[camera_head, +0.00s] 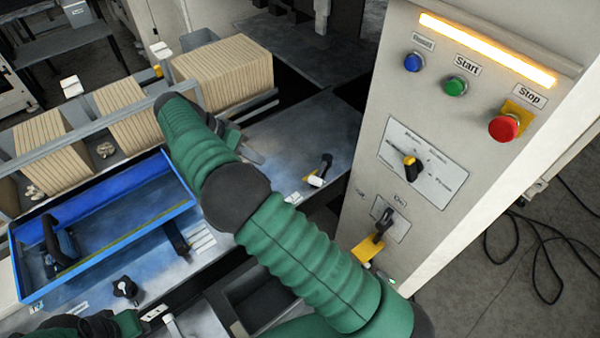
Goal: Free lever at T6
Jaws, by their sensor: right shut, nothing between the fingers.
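A small lever with a black handle and a yellow part (319,173) stands on the grey metal deck, right of my right gripper. Another black clamp lever (124,287) sits at the front left, below the blue tray. No T6 label is readable, so I cannot tell which lever is T6. My right gripper (254,154) is shut and empty above the deck, apart from the lever, partly hidden behind my green arm. Part of my left arm shows at the bottom left, with its gripper (132,324) at the lower edge; its fingers are unclear.
A blue tray (100,208) with a black-handled tool (58,244) lies at left. Stacks of brown board (222,72) stand behind a rail. A control cabinet (375,95) with buttons, a selector and a black switch (384,222) rises at right. Cables lie on the floor.

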